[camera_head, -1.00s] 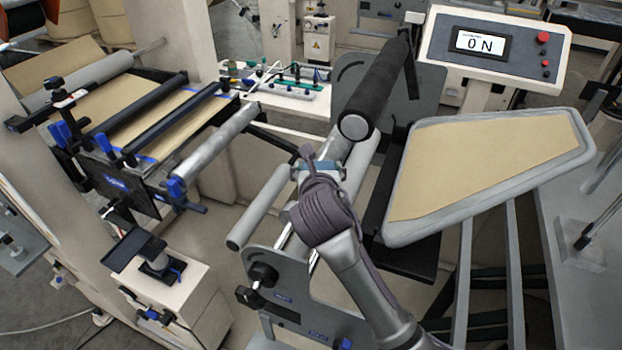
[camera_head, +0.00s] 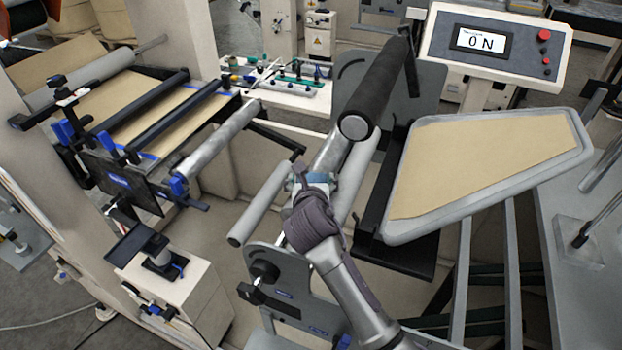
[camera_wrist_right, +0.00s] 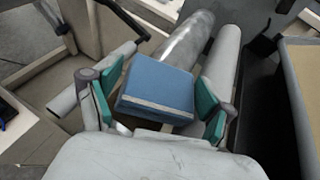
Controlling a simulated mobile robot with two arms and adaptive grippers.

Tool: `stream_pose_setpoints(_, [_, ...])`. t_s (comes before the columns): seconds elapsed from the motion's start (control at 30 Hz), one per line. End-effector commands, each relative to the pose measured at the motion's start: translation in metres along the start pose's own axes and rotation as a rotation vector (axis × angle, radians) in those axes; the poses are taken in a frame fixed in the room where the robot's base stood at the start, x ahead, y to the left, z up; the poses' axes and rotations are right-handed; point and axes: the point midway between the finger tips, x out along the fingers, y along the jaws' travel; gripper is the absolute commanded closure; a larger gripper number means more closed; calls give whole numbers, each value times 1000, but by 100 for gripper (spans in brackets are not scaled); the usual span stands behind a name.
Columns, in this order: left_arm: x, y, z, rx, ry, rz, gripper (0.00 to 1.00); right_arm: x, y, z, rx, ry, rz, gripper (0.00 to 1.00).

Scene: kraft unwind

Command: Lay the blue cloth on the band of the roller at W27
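The blue cloth (camera_wrist_right: 158,88) is a folded pad with a pale front edge, between the green finger pads of my right gripper (camera_wrist_right: 158,100). In the head view the right gripper (camera_head: 312,182) hides most of the cloth. A shiny metal roller (camera_wrist_right: 187,42) lies just beyond the cloth; it also shows in the head view (camera_head: 331,152). I cannot tell whether the cloth touches it. No W27 label is readable. My left gripper is not in view.
A black roller (camera_head: 378,88) stands above and beyond. A pale roller (camera_head: 262,204) is at left and a grey-rimmed tan panel (camera_head: 408,232) at right. A side plate (camera_head: 290,285) stands below. A display (camera_head: 482,41) reads "0 N".

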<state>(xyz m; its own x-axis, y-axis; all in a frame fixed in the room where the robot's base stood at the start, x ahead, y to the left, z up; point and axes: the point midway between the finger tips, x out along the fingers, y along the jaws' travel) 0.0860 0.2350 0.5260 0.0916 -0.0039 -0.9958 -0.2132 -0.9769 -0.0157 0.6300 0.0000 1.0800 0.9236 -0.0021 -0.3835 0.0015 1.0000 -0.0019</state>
Motion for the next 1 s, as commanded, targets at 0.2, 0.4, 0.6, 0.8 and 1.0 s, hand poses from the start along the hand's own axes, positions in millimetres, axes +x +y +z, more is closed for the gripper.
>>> stream_pose_setpoints(0.2, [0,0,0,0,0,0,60,0,0,0,0,0,0,1])
stream_pose_setpoints(0.4, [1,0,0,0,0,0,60,0,0,1,1,0,0,1])
stream_pose_setpoints(0.6, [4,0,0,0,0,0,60,-22,0,1,1,-2,1,1])
stream_pose_setpoints(0.8, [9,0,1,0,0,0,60,-66,0,0,2,-2,3,1])
stream_pose_setpoints(1.0, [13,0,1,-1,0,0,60,-102,0,1,2,-2,1,1])
